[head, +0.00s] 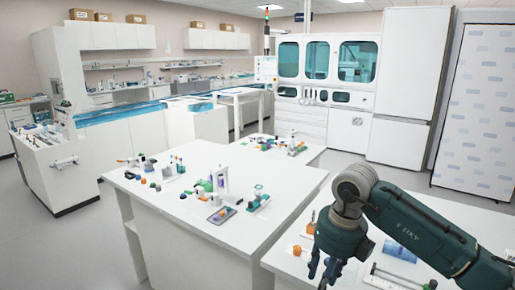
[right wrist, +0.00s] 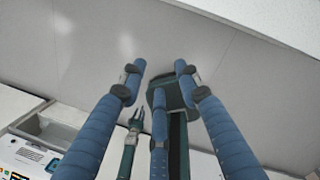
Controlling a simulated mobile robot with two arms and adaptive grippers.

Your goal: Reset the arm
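My right arm comes in from the right in the head view, bent at the elbow. Its gripper (head: 323,271) points down over the near right white table. In the right wrist view the blue fingers of my right gripper (right wrist: 160,68) are spread apart, with nothing between them. Past them is pale grey floor. My left arm does not show in the head view. A small dark green forked end in the right wrist view may be my left gripper (right wrist: 134,122), but it is too small to tell its state.
The near right table (head: 285,262) holds a blue rack (head: 400,251), an orange piece (head: 297,250) and a pale tray close to my right gripper. A white table (head: 185,225) with several small lab items stands left of it. Floor shows between the benches.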

